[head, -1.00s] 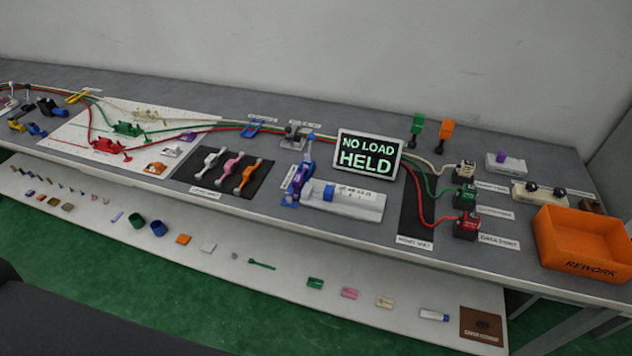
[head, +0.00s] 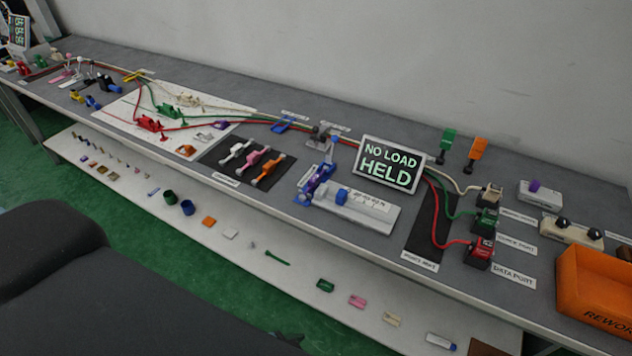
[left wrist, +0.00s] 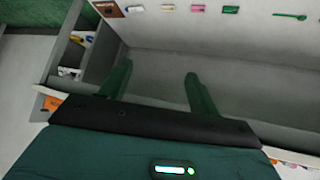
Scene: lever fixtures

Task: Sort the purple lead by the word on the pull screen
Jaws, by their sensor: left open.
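The screen (head: 390,165) on the bench reads "NO LOAD HELD" in pale green letters. In front of it is a purple and blue lever fixture (head: 318,180), beside a white block with a blue part (head: 350,207). A small purple piece (head: 534,186) sits on a white box at the right; I cannot tell whether it is the purple lead. Red, green and cream leads run along the bench to three port blocks (head: 486,221). My left gripper (left wrist: 158,75) is open and empty in the left wrist view, pointing towards a pale surface. My right gripper is not in view.
An orange REWORK bin (head: 597,285) stands at the right end. A black mat (head: 222,160) holds three levers. A white lower shelf (head: 300,268) carries several small parts along the front. A second screen (head: 18,32) stands at the far left.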

